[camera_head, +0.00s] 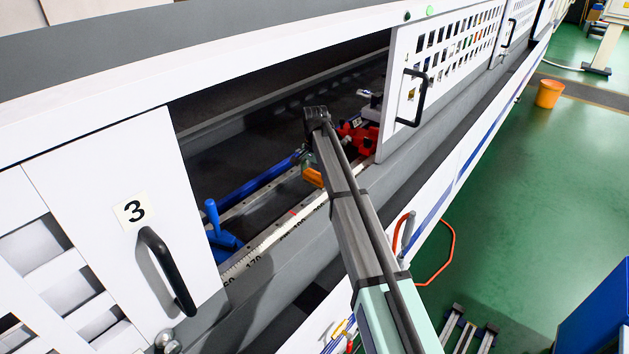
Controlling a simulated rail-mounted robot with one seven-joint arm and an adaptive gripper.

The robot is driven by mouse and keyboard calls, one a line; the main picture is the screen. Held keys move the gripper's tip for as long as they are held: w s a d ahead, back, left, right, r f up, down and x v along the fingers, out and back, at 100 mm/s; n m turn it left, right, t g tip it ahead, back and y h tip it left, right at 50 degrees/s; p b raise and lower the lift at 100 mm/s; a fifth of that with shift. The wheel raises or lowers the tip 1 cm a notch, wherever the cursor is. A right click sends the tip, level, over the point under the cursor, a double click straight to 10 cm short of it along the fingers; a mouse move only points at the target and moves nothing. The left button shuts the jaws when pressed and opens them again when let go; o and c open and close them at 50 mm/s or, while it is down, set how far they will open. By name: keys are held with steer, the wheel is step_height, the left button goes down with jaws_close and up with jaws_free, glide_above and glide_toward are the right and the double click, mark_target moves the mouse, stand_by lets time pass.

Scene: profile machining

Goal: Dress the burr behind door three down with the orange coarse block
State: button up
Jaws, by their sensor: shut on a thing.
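Door three (105,235), white with a black handle and a "3" label, stands at the left beside a wide opening into the machine. My arm reaches in through that opening. My gripper (308,164) is small and mostly hidden behind my wrist, pointing down inside. It is shut on the orange coarse block (313,178), which shows just left of my arm, low over the rail area. I cannot tell whether the block touches anything below it. The burr cannot be made out at this size.
A scale strip (262,240) runs along the opening's front edge. A blue lever clamp (222,235) and a blue bar (255,182) lie left of the block; red fixtures (362,138) stand right of my wrist. Another door panel (435,60) bounds the opening at right.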

steer(key=shift+r+p, duration=0.55)
steer(key=shift+r, duration=1.05)
